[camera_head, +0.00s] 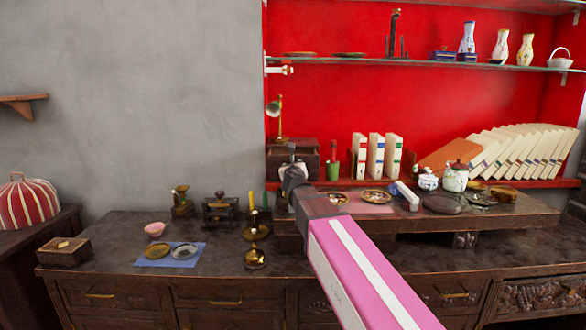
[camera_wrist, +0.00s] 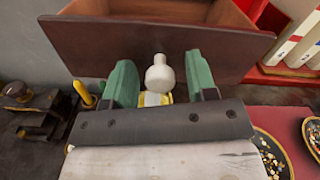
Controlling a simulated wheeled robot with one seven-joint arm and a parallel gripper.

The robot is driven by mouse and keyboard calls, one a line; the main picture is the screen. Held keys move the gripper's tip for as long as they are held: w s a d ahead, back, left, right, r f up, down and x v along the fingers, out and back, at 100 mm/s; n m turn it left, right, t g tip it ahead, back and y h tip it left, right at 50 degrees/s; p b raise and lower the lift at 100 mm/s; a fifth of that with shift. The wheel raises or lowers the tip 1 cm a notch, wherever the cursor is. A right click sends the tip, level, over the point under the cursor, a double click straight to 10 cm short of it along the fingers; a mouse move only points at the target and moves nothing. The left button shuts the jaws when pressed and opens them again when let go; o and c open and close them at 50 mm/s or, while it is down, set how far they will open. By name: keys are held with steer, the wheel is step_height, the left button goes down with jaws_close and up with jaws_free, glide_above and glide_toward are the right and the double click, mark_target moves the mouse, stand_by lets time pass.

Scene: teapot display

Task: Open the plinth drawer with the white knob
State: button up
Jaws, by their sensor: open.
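The white knob (camera_wrist: 160,73) sits on the dark reddish-brown drawer front (camera_wrist: 85,45) in the wrist view. The drawer stands pulled out, with its bare wooden interior (camera_wrist: 180,10) showing behind the front. My gripper (camera_wrist: 158,80) is open, with one green finger on each side of the knob and a gap to each. In the head view, the small dark wooden plinth (camera_head: 309,146) stands at the back by the red wall. My gripper (camera_head: 291,158) is in front of it and hides most of the drawer and knob.
Upright white books (camera_head: 376,155) and a green cup (camera_head: 332,170) stand right of the plinth. Patterned plates (camera_wrist: 268,155) lie to the right of my wrist. A brass candlestick (camera_head: 256,232) and a dark metal device (camera_head: 219,210) stand on the left.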

steer(key=s, duration=1)
steer(key=shift+s, duration=0.4)
